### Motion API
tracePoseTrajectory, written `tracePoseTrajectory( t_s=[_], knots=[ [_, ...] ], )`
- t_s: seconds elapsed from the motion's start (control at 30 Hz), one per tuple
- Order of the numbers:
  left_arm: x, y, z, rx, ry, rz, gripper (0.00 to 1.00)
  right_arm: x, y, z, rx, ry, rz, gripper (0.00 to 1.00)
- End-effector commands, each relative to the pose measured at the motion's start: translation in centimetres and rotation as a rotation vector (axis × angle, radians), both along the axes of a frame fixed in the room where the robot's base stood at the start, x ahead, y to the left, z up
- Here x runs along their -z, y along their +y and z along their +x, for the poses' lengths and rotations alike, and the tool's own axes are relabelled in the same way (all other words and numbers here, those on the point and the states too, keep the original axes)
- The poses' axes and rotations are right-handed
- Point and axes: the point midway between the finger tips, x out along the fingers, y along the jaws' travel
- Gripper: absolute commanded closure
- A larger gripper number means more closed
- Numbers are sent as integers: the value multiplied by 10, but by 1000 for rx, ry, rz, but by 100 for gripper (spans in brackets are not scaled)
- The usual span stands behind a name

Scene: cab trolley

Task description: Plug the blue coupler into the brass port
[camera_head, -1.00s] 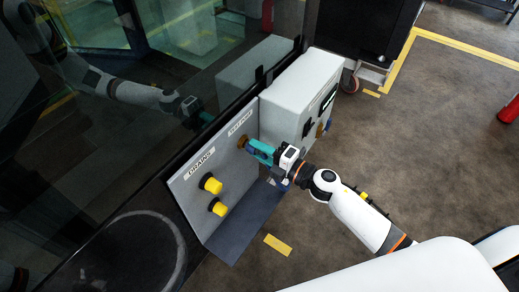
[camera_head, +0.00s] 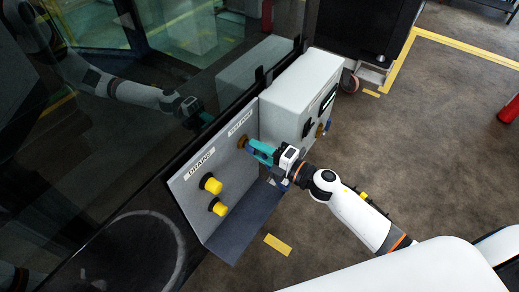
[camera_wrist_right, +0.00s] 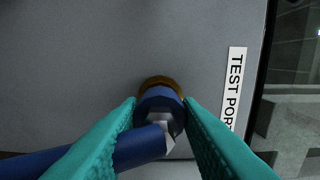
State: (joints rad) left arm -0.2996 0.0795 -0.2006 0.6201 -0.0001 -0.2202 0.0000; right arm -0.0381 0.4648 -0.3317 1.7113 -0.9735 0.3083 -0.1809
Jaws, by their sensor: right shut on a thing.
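The brass port (camera_head: 242,142) sits on the grey panel (camera_head: 222,164), below the TEST PORT label. My right gripper (camera_head: 262,151) is at the port, its teal fingers pointing at the panel. In the right wrist view the fingers are shut on the blue coupler (camera_wrist_right: 159,97), one on each side. A blue hose (camera_wrist_right: 138,149) leaves it toward the lower left. The coupler lines up in front of the brass port (camera_wrist_right: 158,81), and only the port's upper rim shows. The coupler's front meets or hides the rest, so I cannot tell how deep it sits. My left gripper is not in view.
Two yellow-capped drains (camera_head: 211,184) stick out of the panel, left of and below the port. A light grey box (camera_head: 300,92) stands close on the right. Dark glass (camera_head: 120,120) rises behind the panel, with an arm reflected in it. Floor on the right is open.

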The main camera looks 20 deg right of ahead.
Motion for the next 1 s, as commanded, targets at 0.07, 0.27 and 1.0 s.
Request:
tracePoseTrajectory(
  t_s=[0.07, 0.27, 1.0],
  knots=[
    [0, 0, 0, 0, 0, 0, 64, 0, 0, 0, 0, 0, 0, 100],
    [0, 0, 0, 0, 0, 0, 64, -1, 0, 0, 0, -1, 0, 100],
    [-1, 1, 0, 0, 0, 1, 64, 0, 6, 8, 0, -1, 1, 44]
  ],
)
